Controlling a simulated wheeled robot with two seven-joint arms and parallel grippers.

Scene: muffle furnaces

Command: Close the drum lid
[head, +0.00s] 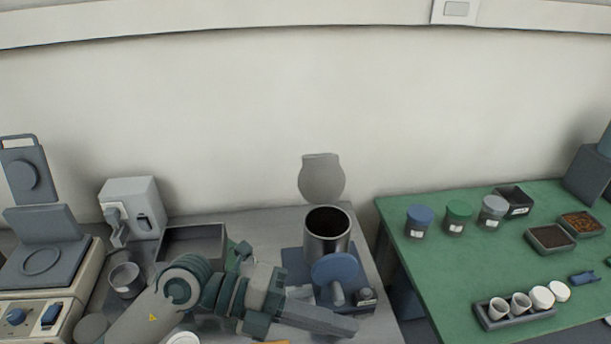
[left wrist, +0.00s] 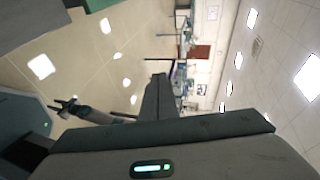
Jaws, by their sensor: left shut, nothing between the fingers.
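The drum (head: 327,246) is a dark metal cylinder standing open-topped on the grey bench in the head view. Its round grey lid (head: 321,181) stands upright behind the opening, against the wall. My left gripper (head: 350,327) is shut and empty, in front of the drum and below it in the picture, with its fingers pointing right. It is apart from the lid. In the left wrist view its shut fingers (left wrist: 158,82) point away from the camera, and neither drum nor lid can be made out. A small dark jaw-like shape (left wrist: 64,104) there seems to be my right gripper; its opening is unclear.
A blue disc with a grey handle (head: 335,270) is close in front of the drum. A grey bin (head: 194,243) and a small grey machine (head: 132,207) stand left. The green table (head: 400,206) at right holds jars, trays and crucibles. The air above the drum is free.

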